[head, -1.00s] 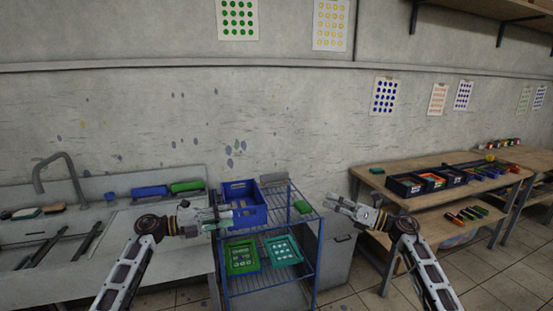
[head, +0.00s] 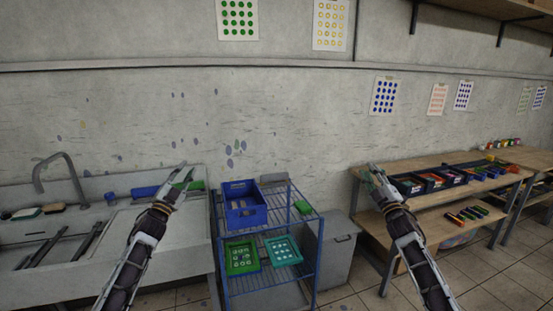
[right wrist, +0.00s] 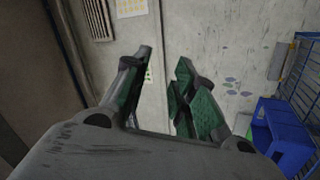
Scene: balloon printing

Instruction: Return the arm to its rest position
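My left gripper (head: 184,172) is raised in front of the sink counter (head: 178,257), its fingers pointing up and slightly right. Its fingers look apart and nothing shows between them. My right gripper (head: 373,175) is raised in front of the left end of the wooden workbench (head: 368,169), pointing up and slightly left. In the right wrist view its green-padded fingers (right wrist: 166,68) are apart with only the wall behind them, so it is open and empty. Both forearms rise from the bottom of the head view.
A blue wire rack (head: 317,262) stands between my arms, with a blue crate (head: 246,217) on top and green (head: 229,262) and teal (head: 270,250) trays below. A faucet (head: 62,160) rises at the left. A grey bin (head: 338,262) stands right of the rack.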

